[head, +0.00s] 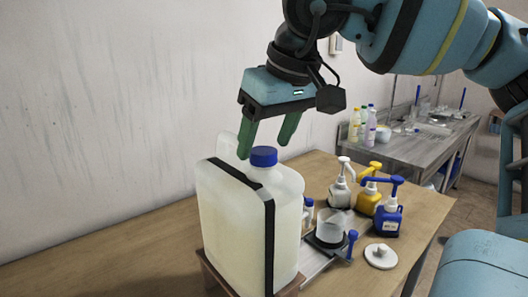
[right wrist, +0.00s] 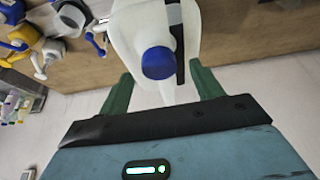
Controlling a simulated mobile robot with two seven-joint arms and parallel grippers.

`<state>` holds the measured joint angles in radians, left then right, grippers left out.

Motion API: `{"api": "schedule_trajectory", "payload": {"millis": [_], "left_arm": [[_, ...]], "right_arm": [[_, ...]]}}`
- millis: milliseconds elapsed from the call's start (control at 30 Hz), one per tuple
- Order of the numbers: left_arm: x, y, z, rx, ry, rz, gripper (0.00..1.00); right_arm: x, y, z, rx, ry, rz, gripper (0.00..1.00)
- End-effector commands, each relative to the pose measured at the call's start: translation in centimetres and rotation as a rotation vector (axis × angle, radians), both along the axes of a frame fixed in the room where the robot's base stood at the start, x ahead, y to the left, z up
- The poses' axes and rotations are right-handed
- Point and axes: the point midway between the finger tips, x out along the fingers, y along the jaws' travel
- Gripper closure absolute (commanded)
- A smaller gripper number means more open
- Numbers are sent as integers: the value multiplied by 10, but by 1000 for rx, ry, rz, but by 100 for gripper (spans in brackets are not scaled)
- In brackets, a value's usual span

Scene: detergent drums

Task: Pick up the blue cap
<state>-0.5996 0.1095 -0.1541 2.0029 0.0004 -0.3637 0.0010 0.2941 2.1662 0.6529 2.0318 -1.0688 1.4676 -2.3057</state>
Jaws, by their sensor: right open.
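The blue cap (head: 264,156) sits on the neck of a large whitish drum (head: 230,213) that stands upright near the table's front. The cap also shows in the right wrist view (right wrist: 158,63), in line with the gap between my fingers. My right gripper (head: 265,150) is open, with its two green fingers pointing down. In the head view the fingertips are just above and to either side of the cap, and nothing is between them. In the right wrist view my right gripper (right wrist: 160,85) shows one finger on each side of the cap, apart from it. My left gripper is out of view.
Right of the drum are pump bottles, white (head: 340,190), yellow (head: 369,198) and blue (head: 388,213). A clear beaker (head: 331,227) and a white round lid (head: 381,256) are near them. The wooden table (head: 140,240) is bare left of the drum. A metal bench (head: 430,140) stands behind.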

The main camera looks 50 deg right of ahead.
Motion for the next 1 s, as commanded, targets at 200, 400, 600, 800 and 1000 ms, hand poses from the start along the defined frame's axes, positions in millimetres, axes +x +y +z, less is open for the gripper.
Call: {"api": "schedule_trajectory", "payload": {"millis": [200, 400, 600, 800, 1000], "left_arm": [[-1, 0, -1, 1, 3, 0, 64], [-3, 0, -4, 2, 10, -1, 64], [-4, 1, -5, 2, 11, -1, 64], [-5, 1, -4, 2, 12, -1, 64], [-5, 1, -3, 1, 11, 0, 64]], "right_arm": [[5, -1, -13, 1, 0, -1, 35], [5, -1, -12, 1, 0, -1, 38], [5, -1, -12, 0, 0, -1, 65], [5, -1, -12, 0, 0, -1, 81], [5, -1, -12, 0, 0, -1, 81]]}}
